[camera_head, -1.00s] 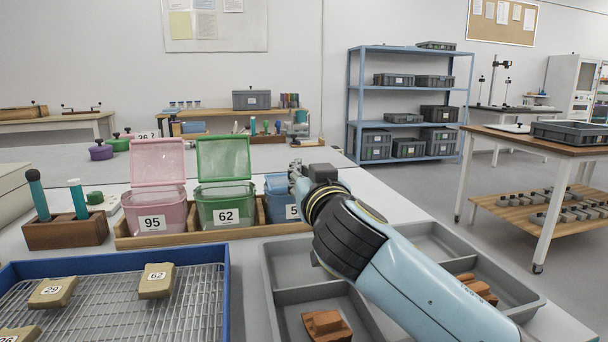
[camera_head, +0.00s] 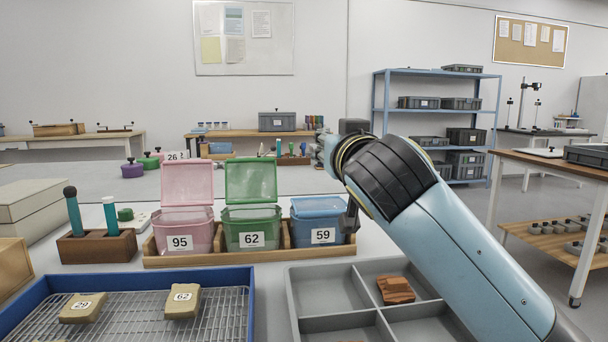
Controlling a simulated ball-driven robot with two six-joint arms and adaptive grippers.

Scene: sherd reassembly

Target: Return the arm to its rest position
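My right arm comes in from the lower right and reaches up toward the middle. Its gripper (camera_head: 350,212) shows only as a small dark part below the wrist, beside the blue box. The rest is hidden behind the wrist, so I cannot tell whether it is open or holds anything. My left gripper is not in view. The pink box 95 (camera_head: 184,236) and green box 62 (camera_head: 250,232) stand with lids up. The blue box 59 (camera_head: 318,218) looks closed. They sit in a wooden rack (camera_head: 215,259).
A blue tray (camera_head: 130,278) with a wire grid holds tan sherds 29 (camera_head: 82,308) and 62 (camera_head: 183,301). A grey divided tray (camera_head: 325,291) holds a reddish-brown sherd (camera_head: 396,290). A wooden block (camera_head: 97,247) holds two teal-handled tools at left.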

